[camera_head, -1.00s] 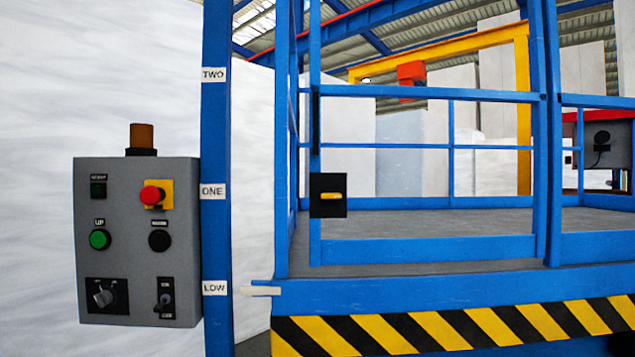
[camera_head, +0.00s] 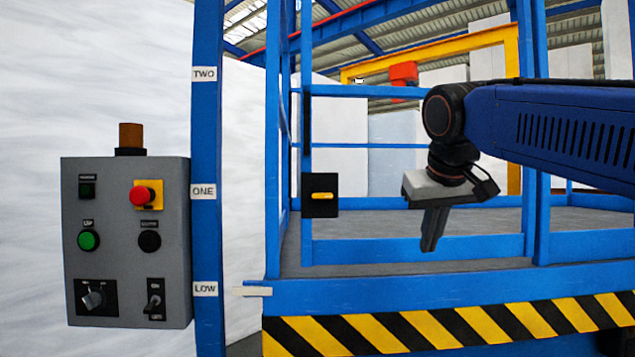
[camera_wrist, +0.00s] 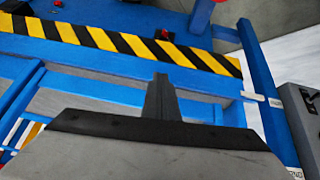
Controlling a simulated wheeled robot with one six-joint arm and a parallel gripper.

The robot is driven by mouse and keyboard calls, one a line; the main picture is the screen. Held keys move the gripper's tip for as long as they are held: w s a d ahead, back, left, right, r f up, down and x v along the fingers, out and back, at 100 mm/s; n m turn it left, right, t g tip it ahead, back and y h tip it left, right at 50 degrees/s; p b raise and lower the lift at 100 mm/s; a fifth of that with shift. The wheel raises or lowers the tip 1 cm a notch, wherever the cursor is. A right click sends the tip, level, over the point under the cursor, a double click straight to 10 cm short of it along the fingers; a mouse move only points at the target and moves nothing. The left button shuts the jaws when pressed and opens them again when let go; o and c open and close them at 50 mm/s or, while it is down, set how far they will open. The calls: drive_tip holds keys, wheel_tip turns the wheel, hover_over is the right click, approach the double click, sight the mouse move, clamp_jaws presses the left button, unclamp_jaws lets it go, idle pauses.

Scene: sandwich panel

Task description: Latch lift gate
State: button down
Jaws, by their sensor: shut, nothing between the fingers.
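The blue lift gate (camera_head: 420,247) stands in front of the platform in the head view. Its latch is a black plate (camera_head: 320,208) with a yellow handle (camera_head: 323,196) lying level, at the gate's left edge. My gripper (camera_head: 428,245) points down in front of the gate, to the right of the latch and apart from it. Its fingers are shut and empty. In the wrist view my gripper (camera_wrist: 160,82) shows over blue rails and a striped edge. I cannot make out the latch there.
A grey control box (camera_head: 127,245) with buttons, a red knob and switches hangs left of the blue post (camera_head: 207,130) marked LOW, ONE and TWO. A yellow and black striped edge (camera_head: 450,328) runs below the platform. The space between my gripper and the latch looks clear.

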drive_tip(key=w+a+r+t, duration=0.1)
drive_tip(key=w+a+r, duration=0.3)
drive_tip(key=a+r, duration=0.6)
drive_tip(key=w+a+r+t+y, duration=0.1)
drive_tip(key=w+a+r, duration=0.3)
drive_tip(key=a+r, duration=0.7)
drive_tip(key=shift+w+a+r, duration=0.2)
drive_tip(key=shift+a+r, duration=0.05)
drive_tip(key=shift+r, duration=0.1)
drive_tip(key=shift+f, duration=0.1)
hover_over(322, 196)
drive_tip(key=s+a, duration=0.1)
drive_tip(key=s, duration=0.1)
wheel_tip(322, 196, down, 8)
drive_tip(key=shift+f, duration=1.5)
